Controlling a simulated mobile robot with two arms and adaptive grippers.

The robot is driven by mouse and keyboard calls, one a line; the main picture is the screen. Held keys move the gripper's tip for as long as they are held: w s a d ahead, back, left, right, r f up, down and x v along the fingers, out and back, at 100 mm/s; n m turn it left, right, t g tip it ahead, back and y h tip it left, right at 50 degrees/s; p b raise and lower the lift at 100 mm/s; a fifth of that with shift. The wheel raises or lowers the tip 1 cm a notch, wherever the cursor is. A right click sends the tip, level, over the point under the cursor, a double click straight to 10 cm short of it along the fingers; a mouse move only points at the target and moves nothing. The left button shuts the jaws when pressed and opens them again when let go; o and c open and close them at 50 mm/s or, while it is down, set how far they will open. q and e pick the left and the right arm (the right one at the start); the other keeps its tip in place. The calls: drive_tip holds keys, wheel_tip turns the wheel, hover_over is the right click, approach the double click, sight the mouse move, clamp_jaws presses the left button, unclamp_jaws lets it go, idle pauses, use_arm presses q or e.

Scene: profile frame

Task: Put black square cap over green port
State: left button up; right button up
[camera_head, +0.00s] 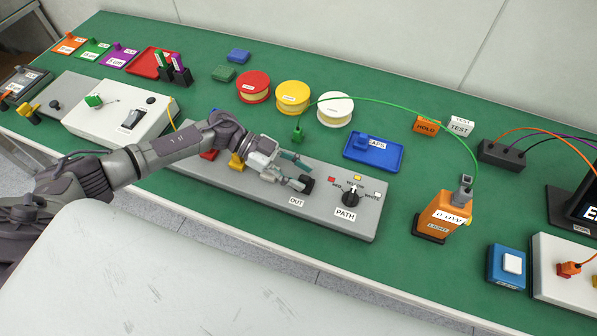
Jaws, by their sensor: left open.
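My left gripper (303,174) is open over the long grey panel (340,222), near its OUT label. A small black square piece (308,184) is at its lower fingertip; I cannot tell whether it is the cap or whether the finger touches it. A dark green part shows at the upper finger; I cannot tell whether it is the green port or part of the finger. A green plug (297,134) on a green cable lies behind the panel. A blue tray marked CAPS (386,161) holds a blue piece (362,143). My right gripper is out of view.
A PATH knob (350,198) stands on the panel's right part. Red (253,86), yellow (292,97) and white (335,110) reels stand behind. An orange device (443,216) stands to the right, with the green cable arching to it. Bare green table surrounds the tray.

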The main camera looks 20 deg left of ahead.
use_arm(q)
wheel_tip(320, 180, up, 10)
idle(0.5)
idle(0.4)
